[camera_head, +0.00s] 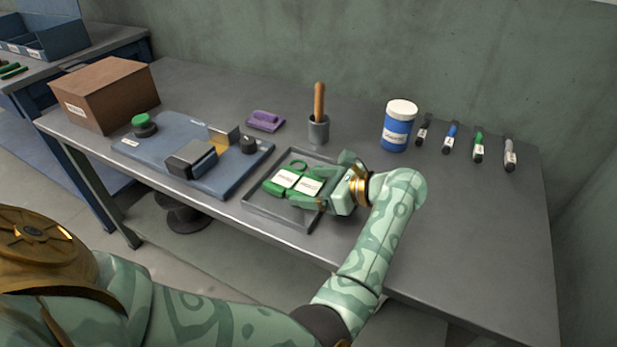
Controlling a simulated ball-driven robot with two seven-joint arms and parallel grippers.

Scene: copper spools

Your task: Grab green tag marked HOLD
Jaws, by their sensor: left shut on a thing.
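Two green tags with white labels lie side by side in a shallow grey tray (258,212) on the metal table. The left tag (284,179) is clear of my fingers. The right tag (308,186) is at my left gripper (318,184), which reaches in from the right and is shut on it, low over the tray. The print on both labels is too small to read, so I cannot tell which says HOLD. My right gripper is not in view.
Left of the tray is a blue fixture plate (150,148) with a green knob. Behind stand a grey cup with a wooden handle (319,103), a purple item (265,121), a blue-and-white jar (398,127) and several markers (449,138). A cardboard box (105,95) is far left.

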